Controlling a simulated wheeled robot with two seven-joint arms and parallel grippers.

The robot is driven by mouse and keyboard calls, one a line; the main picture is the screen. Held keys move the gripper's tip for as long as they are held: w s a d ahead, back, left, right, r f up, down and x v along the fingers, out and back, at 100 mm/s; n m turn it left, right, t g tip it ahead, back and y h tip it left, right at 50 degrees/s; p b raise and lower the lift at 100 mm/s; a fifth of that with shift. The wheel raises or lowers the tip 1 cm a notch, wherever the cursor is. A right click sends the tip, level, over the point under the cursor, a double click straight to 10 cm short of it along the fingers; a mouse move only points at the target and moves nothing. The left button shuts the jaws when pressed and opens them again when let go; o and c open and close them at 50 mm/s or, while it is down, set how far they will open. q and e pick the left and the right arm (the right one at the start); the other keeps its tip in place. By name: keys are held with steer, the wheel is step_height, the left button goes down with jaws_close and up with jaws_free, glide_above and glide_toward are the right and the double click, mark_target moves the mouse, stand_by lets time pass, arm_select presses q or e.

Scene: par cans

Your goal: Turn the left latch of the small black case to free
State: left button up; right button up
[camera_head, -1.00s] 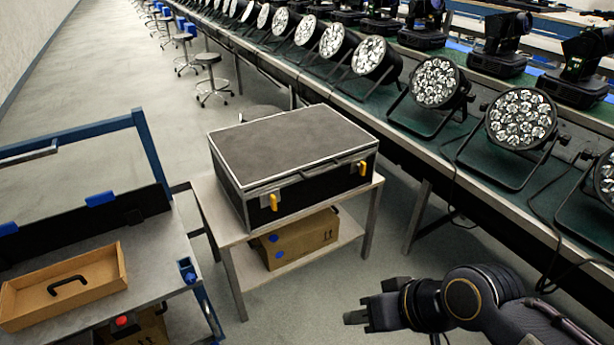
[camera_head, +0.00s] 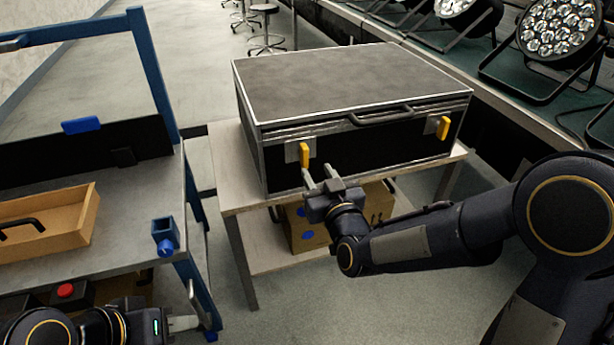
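The small black case (camera_head: 350,80) sits closed on a low table, its front side facing me. Its left latch (camera_head: 304,155) is a yellow tab on a metal plate, standing roughly upright. The right latch (camera_head: 443,127) is a similar yellow tab, slightly tilted. A dark handle (camera_head: 382,116) lies between them. My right gripper (camera_head: 320,176) is just below and in front of the left latch, its two fingers apart with nothing between them. I see no clear contact with the latch. My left gripper (camera_head: 186,323) is low at the left, partly seen; its finger opening is unclear.
The low table (camera_head: 235,190) has a cardboard box (camera_head: 305,235) on its lower shelf. Par cans (camera_head: 553,25) stand on a long bench at the upper right.

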mark_target(306, 154)
steer(key=x, duration=0.7)
steer(key=shift+w+a, duration=0.2)
steer(key=shift+w, duration=0.2)
steer(key=shift+c, duration=0.2)
jaws_close()
